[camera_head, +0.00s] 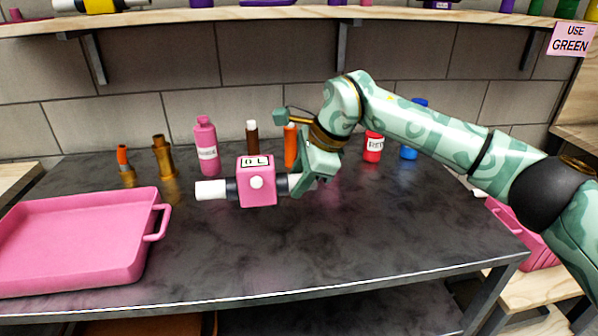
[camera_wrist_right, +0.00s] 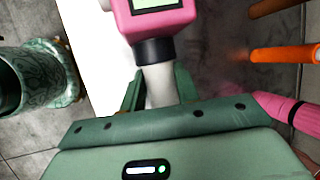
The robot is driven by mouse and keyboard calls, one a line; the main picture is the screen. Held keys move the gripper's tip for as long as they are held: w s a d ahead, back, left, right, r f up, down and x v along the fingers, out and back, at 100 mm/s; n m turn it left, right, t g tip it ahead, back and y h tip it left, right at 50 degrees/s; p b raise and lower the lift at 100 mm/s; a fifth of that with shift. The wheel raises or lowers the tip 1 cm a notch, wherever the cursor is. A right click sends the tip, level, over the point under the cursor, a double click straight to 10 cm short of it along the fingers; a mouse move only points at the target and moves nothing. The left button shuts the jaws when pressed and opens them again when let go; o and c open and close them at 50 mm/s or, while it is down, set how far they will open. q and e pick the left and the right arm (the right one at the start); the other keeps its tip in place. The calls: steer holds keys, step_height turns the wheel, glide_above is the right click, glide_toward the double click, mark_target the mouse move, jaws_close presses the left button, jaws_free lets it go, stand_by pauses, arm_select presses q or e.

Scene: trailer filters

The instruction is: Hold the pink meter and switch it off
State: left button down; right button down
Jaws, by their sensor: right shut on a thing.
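The pink meter (camera_head: 257,195) is a pink block with a white display on top that seems to read "0 L", a round white knob on its front, and a black collar and white pipe end on each side. My right gripper (camera_head: 299,183) is shut on its right white pipe end. The right wrist view shows the fingers (camera_wrist_right: 160,90) on either side of that white end, below the black collar, with part of the pink body (camera_wrist_right: 160,22) cut off at the top. I cannot tell whether the meter touches the table. My left gripper is not in view.
A pink tray (camera_head: 152,195) fills the dark table's left side. Behind the meter stand a pink bottle (camera_head: 206,150), a brown bottle (camera_head: 252,138), an orange one (camera_head: 290,145), brass fittings (camera_head: 163,157) and a red container (camera_head: 373,147). The table's front middle is clear.

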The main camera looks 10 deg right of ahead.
steer(key=shift+f+b, duration=0.85)
steer(key=shift+f, duration=4.45)
